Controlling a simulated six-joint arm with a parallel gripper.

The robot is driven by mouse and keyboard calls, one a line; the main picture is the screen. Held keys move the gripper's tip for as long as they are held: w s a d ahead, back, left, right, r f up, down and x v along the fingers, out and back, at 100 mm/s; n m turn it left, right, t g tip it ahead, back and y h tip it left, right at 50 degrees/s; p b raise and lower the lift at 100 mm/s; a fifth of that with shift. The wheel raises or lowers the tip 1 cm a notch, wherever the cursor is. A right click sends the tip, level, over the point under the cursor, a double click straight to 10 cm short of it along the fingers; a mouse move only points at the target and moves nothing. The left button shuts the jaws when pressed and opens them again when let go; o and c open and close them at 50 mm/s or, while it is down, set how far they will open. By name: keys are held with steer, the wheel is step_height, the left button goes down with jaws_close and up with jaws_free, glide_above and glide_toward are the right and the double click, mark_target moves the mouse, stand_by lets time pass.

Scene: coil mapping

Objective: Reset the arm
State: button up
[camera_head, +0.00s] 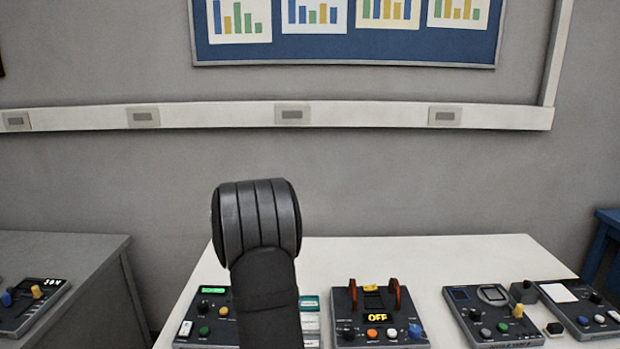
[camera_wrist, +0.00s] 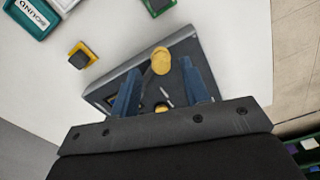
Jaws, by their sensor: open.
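My gripper (camera_wrist: 160,68) shows in the wrist view with its two blue fingers spread apart. A yellow round knob (camera_wrist: 160,58) on a grey panel device (camera_wrist: 205,62) appears between the fingertips, with a gap on each side. I cannot tell how far the fingertips are above the device. In the head view my dark arm (camera_head: 262,285) rises at the front centre, bent at a thick ribbed joint (camera_head: 256,215). The gripper itself is hidden in that view.
In the head view, a white table (camera_head: 440,262) carries a device reading OFF (camera_head: 345,328), a green-screen device (camera_head: 215,305) and other control boxes (camera_head: 490,320). A grey desk (camera_head: 60,250) stands left. In the wrist view, a yellow-and-black block (camera_wrist: 83,55) and teal bin (camera_wrist: 35,20) lie nearby.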

step_height(320, 180, down, 4)
steer(key=shift+r, duration=0.2)
steer(key=shift+s+a+m, duration=0.2)
steer(key=shift+a+m, duration=0.25)
steer(key=shift+m, duration=0.35)
steer(key=shift+o, duration=0.5)
